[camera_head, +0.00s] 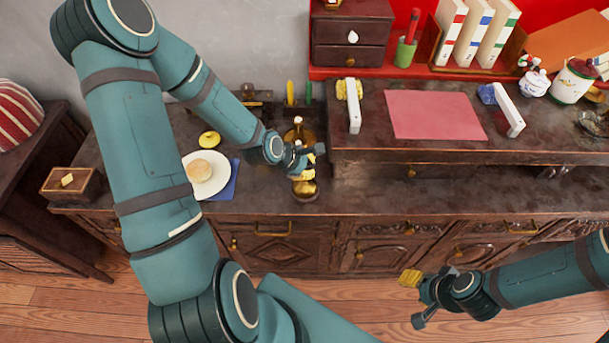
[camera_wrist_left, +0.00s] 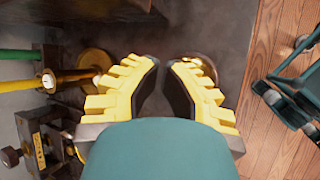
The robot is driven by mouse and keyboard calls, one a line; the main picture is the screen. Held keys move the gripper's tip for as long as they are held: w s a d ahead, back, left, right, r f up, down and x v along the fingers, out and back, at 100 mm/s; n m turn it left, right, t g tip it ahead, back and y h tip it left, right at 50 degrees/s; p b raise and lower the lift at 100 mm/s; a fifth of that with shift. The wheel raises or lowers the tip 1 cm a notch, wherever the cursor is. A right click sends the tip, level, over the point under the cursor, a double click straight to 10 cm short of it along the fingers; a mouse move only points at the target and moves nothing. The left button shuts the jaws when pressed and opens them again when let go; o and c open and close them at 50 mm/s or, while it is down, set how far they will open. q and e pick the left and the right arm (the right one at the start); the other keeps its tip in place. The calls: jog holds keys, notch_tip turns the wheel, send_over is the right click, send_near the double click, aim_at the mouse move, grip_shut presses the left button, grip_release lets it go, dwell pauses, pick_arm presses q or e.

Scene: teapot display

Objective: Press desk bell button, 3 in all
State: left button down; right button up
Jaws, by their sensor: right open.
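A round brass object (camera_head: 305,189), which looks like the desk bell, stands near the front edge of the dark desk. In the left wrist view the brass rim (camera_wrist_left: 207,64) shows partly behind the right-hand finger, so its button is hidden. My left gripper (camera_head: 304,166) is above and just behind it, pointing down. The left wrist view shows its two yellow fingers (camera_wrist_left: 164,80) apart with nothing between them. I cannot tell whether it touches the bell. My right gripper (camera_head: 420,298) is open and empty, in front of the desk at the lower right.
A brass piece (camera_head: 297,134) with a pale tip stands close behind my left gripper. A white plate (camera_head: 222,176) with a bun lies left on a blue napkin (camera_head: 232,184). A raised desk section (camera_head: 355,148) with a pink sheet (camera_head: 433,114) is on the right.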

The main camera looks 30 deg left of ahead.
pick_arm(q)
jog(key=shift+f, duration=0.3)
jog(key=shift+r, duration=0.1)
dwell(0.5)
jog(key=shift+r+p, duration=0.85)
jog(key=shift+r, duration=0.1)
notch_tip(320, 180, up, 5)
jog(key=p, duration=0.4)
dwell(1.8)
